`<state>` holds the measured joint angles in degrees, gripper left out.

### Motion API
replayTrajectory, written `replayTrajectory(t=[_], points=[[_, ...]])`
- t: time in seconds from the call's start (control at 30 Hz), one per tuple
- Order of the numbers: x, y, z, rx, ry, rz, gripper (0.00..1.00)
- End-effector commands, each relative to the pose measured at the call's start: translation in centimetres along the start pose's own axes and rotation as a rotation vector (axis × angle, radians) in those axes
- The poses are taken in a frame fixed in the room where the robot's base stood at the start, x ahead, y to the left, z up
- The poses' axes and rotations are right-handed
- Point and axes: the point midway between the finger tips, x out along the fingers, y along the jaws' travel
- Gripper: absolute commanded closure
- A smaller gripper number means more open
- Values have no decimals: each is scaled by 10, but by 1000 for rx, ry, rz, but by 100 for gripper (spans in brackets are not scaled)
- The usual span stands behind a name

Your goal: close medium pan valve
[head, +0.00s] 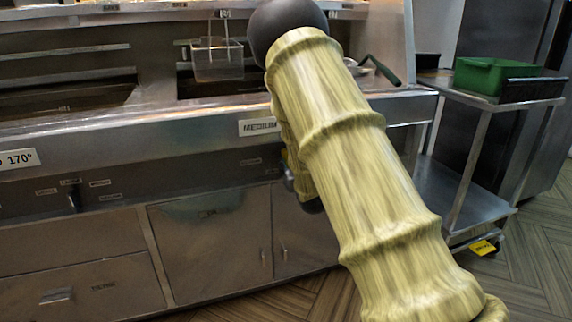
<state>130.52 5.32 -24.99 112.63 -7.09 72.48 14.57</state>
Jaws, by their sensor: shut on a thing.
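The MEDIUM label (259,126) is on the front edge of the fryer, left of my arm. The medium pan valve is hidden behind my arm below this label. A small part of my gripper (287,178) shows at the left edge of my sleeved arm, against the fryer front. Its fingertips are hidden. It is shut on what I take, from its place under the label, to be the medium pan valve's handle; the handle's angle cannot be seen.
Another valve handle (72,196) is on the panel at left. Cabinet doors (212,245) below are shut. A fry basket (217,60) sits above the medium pan. A steel cart (463,196) with a green bin (490,78) stands at right. Floor shows between cart and fryer.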

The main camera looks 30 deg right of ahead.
Motion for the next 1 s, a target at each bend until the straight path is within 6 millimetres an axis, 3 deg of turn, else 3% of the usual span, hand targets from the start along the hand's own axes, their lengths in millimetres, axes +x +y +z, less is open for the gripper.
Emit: replayTrajectory(t=[1.0], points=[[1,-4,0,-894,1,-4,100]])
